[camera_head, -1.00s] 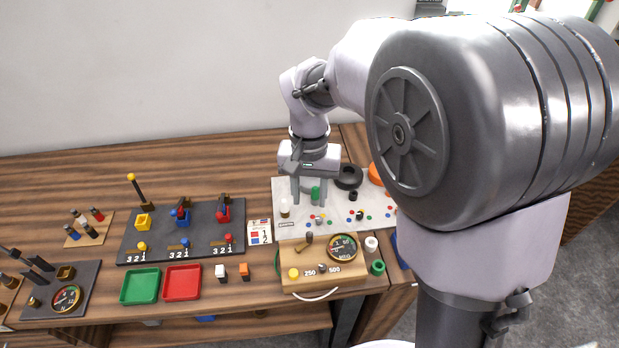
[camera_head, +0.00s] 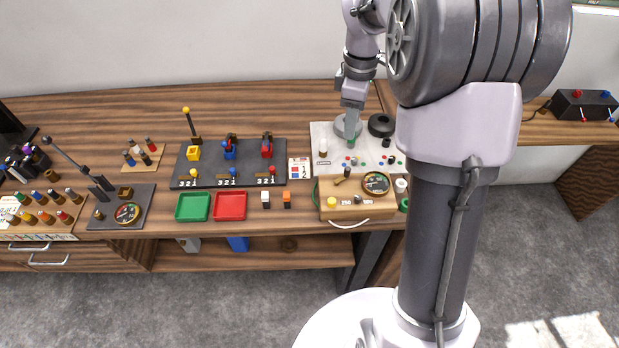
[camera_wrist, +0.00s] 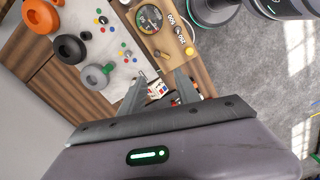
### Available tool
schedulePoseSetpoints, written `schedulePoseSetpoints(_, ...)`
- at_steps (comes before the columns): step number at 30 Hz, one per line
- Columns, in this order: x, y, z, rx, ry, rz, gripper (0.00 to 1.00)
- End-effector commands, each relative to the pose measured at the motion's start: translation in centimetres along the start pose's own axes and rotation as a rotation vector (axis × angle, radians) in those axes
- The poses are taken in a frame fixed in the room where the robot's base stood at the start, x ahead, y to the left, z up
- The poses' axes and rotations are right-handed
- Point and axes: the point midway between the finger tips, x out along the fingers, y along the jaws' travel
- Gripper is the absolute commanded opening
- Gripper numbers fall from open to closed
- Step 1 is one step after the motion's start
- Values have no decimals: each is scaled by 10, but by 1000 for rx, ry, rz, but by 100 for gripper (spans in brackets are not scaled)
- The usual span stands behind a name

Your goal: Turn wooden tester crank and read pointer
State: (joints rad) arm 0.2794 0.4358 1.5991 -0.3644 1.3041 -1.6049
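The wooden tester box (camera_head: 345,212) stands near the front edge of the bench. It has a round gauge (camera_head: 376,183) at its upper right, a yellow button (camera_head: 331,203) and number labels. A small dark upright handle, apparently the crank (camera_head: 345,174), is at its upper left. In the wrist view the gauge (camera_wrist: 150,19) shows at the top; its pointer is too small to read surely. My gripper (camera_wrist: 160,80) is open and empty in the wrist view, its fingers apart. In the head view it hangs over the white mat behind the tester, not touching the crank.
The white mat (camera_head: 325,136) holds small coloured parts, a grey ring (camera_head: 343,130) and a black ring (camera_head: 381,125). Left are a dark slotted board (camera_head: 210,172), a green tray (camera_head: 192,207) and a red tray (camera_head: 230,206). Two small blocks stand right of the trays.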

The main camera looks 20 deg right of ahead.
Motion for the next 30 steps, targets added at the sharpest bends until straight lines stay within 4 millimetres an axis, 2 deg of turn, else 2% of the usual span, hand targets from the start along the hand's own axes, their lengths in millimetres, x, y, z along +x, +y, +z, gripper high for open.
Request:
schedulePoseSetpoints(1, 2, 4, 6, -37, -1, -1, 39)
schedulePoseSetpoints(5, 18, 6, 9, -73, -1, -1, 39)
schedulePoseSetpoints(15, 121, 4, 8, -71, -1, -4, 39)
schedulePoseSetpoints(19, 152, 4, 8, -70, -1, -3, 39)
schedulePoseSetpoints(24, 172, 4, 8, -71, -1, -1, 39)
schedulePoseSetpoints(30, 175, 5, 8, -71, 0, 0, 39)
